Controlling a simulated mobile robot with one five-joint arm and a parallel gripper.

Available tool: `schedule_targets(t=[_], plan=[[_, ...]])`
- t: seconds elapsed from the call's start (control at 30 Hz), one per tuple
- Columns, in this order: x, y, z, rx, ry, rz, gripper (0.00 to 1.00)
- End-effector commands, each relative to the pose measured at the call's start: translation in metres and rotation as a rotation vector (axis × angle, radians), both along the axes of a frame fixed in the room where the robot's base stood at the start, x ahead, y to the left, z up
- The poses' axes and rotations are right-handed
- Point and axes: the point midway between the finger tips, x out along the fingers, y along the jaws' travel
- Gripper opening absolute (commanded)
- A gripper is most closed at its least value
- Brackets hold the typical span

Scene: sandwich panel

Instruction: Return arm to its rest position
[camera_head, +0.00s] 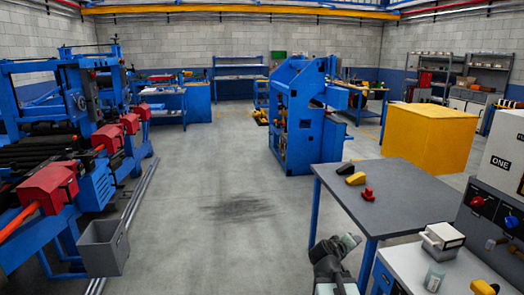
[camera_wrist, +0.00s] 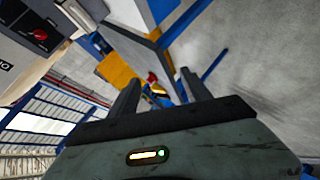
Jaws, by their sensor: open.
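My gripper (camera_head: 343,243) is low in the head view, right of centre, in front of the near left edge of the grey worktable (camera_head: 420,207). In the wrist view its two dark fingers (camera_wrist: 160,90) stand apart with nothing held between them. A small red thing and a yellow thing show beyond the fingers, not between them. The wrist view is strongly tilted. Most of my arm is outside the head view.
The table carries a yellow-and-black item (camera_head: 356,178), a black-and-yellow item (camera_head: 345,168) and a red item (camera_head: 368,194). A control panel (camera_head: 497,195) stands at right. A grey bin (camera_head: 102,247) and blue machine stand left. The middle floor (camera_head: 225,190) is clear.

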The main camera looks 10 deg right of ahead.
Motion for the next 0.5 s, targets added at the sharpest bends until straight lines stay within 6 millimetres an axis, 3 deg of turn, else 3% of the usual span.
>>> schedule_targets(t=[0.03, 0.1, 0.2, 0.4, 0.5], plan=[[0.004, 0.041, -0.017, 0.09, 0.025, 0.011, 0.57], [0.0, 0.092, -0.044, 0.226, 0.077, 0.007, 0.57], [-0.016, 0.151, -0.075, 0.4, 0.169, -0.008, 0.57], [-0.071, 0.231, -0.118, 0.73, 0.401, -0.088, 0.57], [-0.105, 0.265, -0.126, 0.875, 0.541, -0.129, 0.57]])
